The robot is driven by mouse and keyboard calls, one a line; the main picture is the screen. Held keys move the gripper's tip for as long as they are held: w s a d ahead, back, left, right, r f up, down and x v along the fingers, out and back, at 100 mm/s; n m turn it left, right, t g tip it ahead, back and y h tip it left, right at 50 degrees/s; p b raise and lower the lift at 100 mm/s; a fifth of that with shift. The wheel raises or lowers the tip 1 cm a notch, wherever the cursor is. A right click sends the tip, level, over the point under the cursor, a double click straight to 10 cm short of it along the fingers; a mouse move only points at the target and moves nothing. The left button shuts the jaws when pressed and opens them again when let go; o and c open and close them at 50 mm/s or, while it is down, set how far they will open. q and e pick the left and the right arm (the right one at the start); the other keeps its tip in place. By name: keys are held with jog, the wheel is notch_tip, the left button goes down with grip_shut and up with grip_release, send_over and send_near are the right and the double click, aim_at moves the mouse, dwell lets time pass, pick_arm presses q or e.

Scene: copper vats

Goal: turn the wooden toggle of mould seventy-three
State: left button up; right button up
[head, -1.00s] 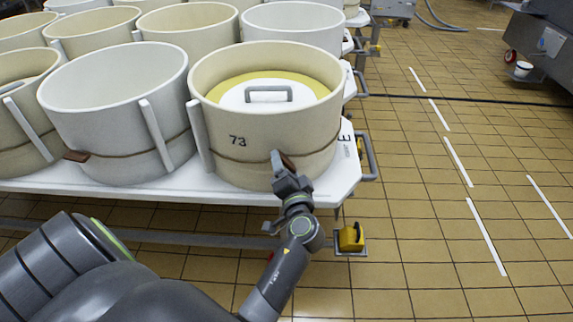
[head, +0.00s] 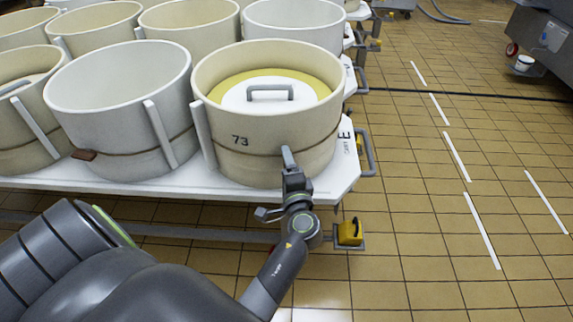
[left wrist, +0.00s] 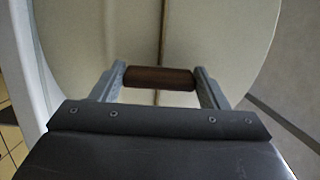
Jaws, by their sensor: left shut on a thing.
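Mould seventy-three (head: 232,165) is a cream round mould marked 73, at the front right corner of the white table, with a cord around its lower wall. My left gripper (head: 288,157) is at its front wall, at cord height. In the left wrist view, the left gripper (left wrist: 160,80) is shut on the brown wooden toggle (left wrist: 160,77), gripping it by its two ends. There the toggle lies across the line of the cord (left wrist: 162,35). In the head view the toggle is hidden behind the gripper. My right gripper is not in view.
A white mould (head: 95,125) stands close on the left, with its own brown toggle (head: 84,154). More moulds stand behind. A white lid with a grey handle (head: 270,90) sits inside mould seventy-three. The tiled floor (head: 420,230) to the right is open.

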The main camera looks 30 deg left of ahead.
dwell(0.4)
pick_arm(q)
jog(key=o, duration=1)
